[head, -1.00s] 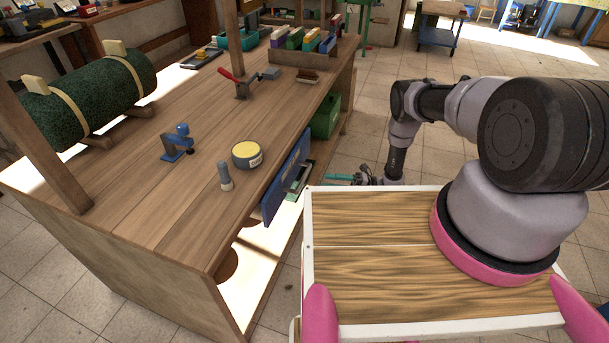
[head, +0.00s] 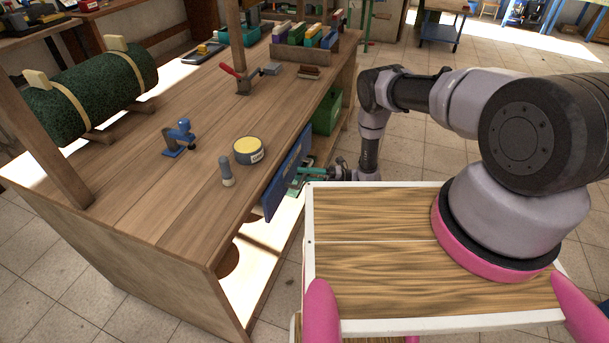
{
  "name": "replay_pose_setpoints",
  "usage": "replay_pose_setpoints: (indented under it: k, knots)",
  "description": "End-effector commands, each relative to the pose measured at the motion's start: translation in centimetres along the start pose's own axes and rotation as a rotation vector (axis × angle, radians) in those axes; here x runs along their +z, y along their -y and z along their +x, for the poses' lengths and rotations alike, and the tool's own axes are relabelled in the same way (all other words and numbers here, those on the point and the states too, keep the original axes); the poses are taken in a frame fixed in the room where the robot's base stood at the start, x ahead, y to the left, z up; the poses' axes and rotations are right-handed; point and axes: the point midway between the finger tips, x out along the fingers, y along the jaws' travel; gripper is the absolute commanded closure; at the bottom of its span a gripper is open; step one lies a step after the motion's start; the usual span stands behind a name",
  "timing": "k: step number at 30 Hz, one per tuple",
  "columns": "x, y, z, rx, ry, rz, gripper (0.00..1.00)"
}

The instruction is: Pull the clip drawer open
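The drawer with a blue front (head: 284,178) sits under the right edge of the wooden workbench. My gripper (head: 303,177), with green fingers, is at the drawer front, reaching in from the right. The fingers are small here and overlap the handle area; I cannot tell whether they touch it or are open or shut.
On the workbench (head: 130,220) stand a yellow-topped tin (head: 249,151), a grey-blue bottle-like object (head: 226,171), a blue tool (head: 179,138) and a red-handled clamp (head: 240,80). A green bin (head: 327,113) sits under the bench beyond the drawer. Tiled floor lies clear behind my arm.

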Motion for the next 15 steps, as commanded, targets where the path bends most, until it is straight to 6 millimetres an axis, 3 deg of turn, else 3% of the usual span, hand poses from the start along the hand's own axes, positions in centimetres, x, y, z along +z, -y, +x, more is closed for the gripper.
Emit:
replay_pose_setpoints:
  k: [1, 2, 3, 15]
  knots:
    - [0.01, 0.0, -0.01, 0.0, 0.0, 0.0, 0.85]
    - [0.01, 0.0, -0.01, 0.0, 0.0, 0.0, 0.96]
    - [0.01, 0.0, -0.01, 0.0, 0.0, 0.0, 1.0]
    - [0.0, 0.01, -0.03, 0.0, 0.0, 0.0, 1.0]
